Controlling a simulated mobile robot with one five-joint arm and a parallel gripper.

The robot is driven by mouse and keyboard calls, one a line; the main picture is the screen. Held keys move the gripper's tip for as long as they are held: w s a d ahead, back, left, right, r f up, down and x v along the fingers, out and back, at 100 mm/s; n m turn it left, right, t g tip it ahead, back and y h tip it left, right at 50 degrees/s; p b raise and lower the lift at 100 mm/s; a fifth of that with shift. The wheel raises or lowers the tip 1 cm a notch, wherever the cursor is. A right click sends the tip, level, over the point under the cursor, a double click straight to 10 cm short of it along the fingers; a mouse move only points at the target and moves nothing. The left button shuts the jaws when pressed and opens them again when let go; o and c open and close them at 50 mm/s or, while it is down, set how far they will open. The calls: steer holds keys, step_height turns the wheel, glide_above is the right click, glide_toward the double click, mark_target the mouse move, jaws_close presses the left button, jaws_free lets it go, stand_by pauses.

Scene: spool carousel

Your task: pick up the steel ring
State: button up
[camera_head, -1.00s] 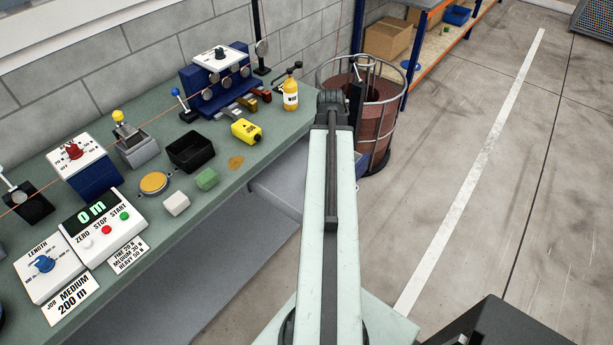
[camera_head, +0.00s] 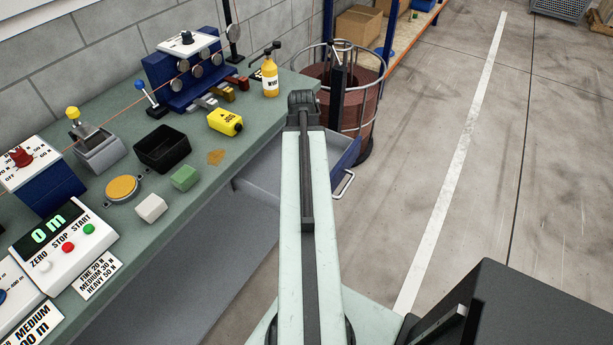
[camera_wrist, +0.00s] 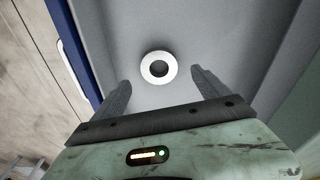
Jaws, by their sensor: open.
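The steel ring (camera_wrist: 147,70) is a pale, flat ring with a dark round hole. In the wrist view it lies on the grey floor of an open drawer (camera_wrist: 120,30). My gripper (camera_wrist: 160,77) is open, one finger at the lower left of the ring and one at its right. The ring shows ahead of and between the fingertips, and neither finger appears to touch it. The height of the fingers above it is hard to tell. In the head view the drawer (camera_head: 265,165) sticks out under the bench, partly behind my arm. The ring is not visible there.
The drawer's blue front (camera_wrist: 68,38) with its pale handle (camera_wrist: 75,68) is at the left in the wrist view. The green bench (camera_head: 215,190) holds a black bin (camera_head: 162,152), a yellow jog box (camera_head: 225,122) and a bottle (camera_head: 270,78).

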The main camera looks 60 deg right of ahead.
step_height(320, 180, down, 6)
steer(key=b, duration=0.5)
steer(key=shift+d+r, duration=0.15)
steer(key=shift+r, duration=0.3)
steer(key=c, duration=1.5)
step_height(320, 180, up, 10)
steer(key=p, duration=1)
steer(key=shift+r, duration=0.15)
